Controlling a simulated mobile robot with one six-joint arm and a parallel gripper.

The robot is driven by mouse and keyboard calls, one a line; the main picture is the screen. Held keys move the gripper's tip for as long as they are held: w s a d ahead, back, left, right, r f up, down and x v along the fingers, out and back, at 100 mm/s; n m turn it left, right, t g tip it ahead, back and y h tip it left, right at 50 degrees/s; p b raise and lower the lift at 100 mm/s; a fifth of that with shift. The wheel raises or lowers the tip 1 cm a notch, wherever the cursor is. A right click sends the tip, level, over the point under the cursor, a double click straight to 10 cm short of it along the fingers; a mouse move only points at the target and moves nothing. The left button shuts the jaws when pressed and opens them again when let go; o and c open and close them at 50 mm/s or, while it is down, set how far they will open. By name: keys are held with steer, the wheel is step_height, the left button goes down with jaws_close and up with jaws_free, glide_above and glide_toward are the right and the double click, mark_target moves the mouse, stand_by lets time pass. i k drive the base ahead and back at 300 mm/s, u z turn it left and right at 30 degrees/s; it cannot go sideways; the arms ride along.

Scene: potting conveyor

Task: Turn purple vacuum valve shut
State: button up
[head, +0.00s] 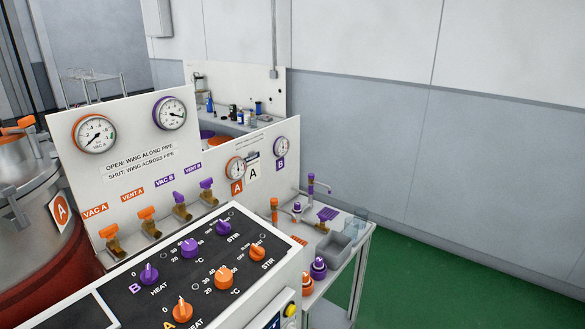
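The purple vacuum valve (180,204), under the label VAC B, sits on the white upright panel in the head view. It has a purple wing on a brass body and is third from the left in a row of valves. I cannot tell for sure whether its wing lies along or across the pipe. The purple VENT B valve (207,191) is just right of it. The orange VENT A valve (148,221) and VAC A valve (109,237) are to its left. A purple-ringed gauge (169,113) is above. My gripper is not in view.
A black control panel (190,262) with orange and purple knobs stands in front of the valves. An orange-and-steel vessel (25,215) is at the left. A side table (350,228) with a grey bin (334,243) is at the right. Green floor (440,285) is clear beyond it.

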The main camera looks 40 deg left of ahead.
mark_target(179, 199)
steer(key=u, duration=0.6)
steer(key=i, duration=1.05)
steer(key=u, duration=1.05)
steer(key=k, duration=0.75)
steer(key=u, duration=0.15)
steer(key=i, duration=0.9)
steer(key=z, duration=0.1)
